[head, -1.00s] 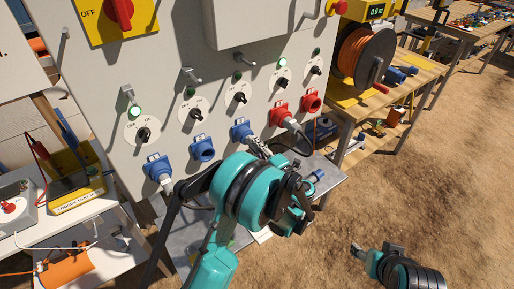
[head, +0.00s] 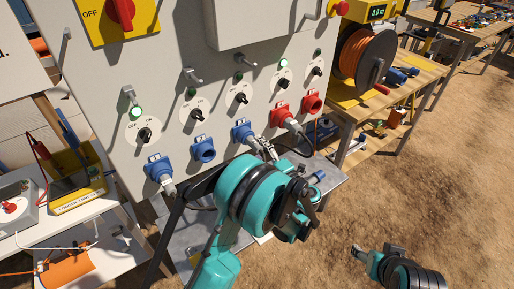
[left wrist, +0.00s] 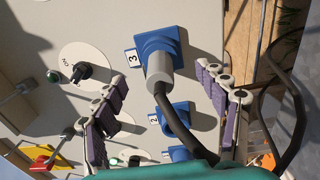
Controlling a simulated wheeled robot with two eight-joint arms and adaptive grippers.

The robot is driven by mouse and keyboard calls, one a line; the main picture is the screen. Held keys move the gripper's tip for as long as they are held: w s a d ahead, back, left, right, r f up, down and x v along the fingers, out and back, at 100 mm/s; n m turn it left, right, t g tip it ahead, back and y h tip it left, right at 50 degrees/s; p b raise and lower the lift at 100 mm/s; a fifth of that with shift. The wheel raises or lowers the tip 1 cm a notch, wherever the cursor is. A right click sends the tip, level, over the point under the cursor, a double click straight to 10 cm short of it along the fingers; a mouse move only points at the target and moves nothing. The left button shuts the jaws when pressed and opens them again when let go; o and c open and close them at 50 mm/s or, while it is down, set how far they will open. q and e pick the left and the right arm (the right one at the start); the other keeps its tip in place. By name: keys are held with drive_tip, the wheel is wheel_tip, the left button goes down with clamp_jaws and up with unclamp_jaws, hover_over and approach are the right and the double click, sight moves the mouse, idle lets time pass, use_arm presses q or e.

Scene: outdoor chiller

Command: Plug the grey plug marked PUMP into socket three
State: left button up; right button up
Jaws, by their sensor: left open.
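Socket three (left wrist: 152,48) is blue with a white "3" label in the left wrist view; in the head view it is the third socket from the left (head: 241,131). A grey plug (left wrist: 159,68) sits in its mouth, with a black cable running down from it. No PUMP marking can be read. My left gripper (left wrist: 160,85) is open, its purple-padded fingers on either side of the plug and cable and apart from them. In the head view it (head: 268,149) is small and partly hidden by my wrist. My right arm shows at lower right; its gripper is unclear.
Socket two (head: 203,150) is empty. A grey plug (head: 167,186) is in the leftmost blue socket (head: 158,168), and another is in a red socket (head: 281,112). Rotary switches line the panel (head: 165,70) above. A metal shelf (head: 190,240) lies below.

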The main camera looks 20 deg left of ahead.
use_arm(q)
drive_tip(key=shift+v, duration=2.55)
drive_tip(key=v, duration=0.7)
drive_tip(key=w+d+r+m+t+h, duration=0.2)
drive_tip(key=r+m+t+h, duration=0.4)
drive_tip(key=r+m, duration=0.4)
drive_tip(key=w+d+r+m+t+h, duration=0.2)
drive_tip(key=w+r+m+t+h, duration=0.15)
drive_tip(key=r+m+h, duration=0.75)
drive_tip(key=s+a+f+m+g+y, duration=0.1)
drive_tip(key=s+a+f+m+g, duration=0.1)
drive_tip(key=s+a+f+g, duration=0.2)
drive_tip(key=s+a+f+m+g+y, duration=0.1)
drive_tip(key=s+a+f+m+g, duration=0.2)
drive_tip(key=s+f, duration=0.6)
drive_tip(key=s+a+f+m+g, duration=0.2)
drive_tip(key=s+a+f+g, duration=0.3)
drive_tip(key=s, duration=0.7)
wheel_tip(320, 180, down, 2)
drive_tip(key=shift+s+f+g+y, duration=0.1)
drive_tip(key=shift+s+g+y, duration=0.25)
drive_tip(key=shift+g, duration=0.4)
drive_tip(key=shift+w+d, duration=0.1)
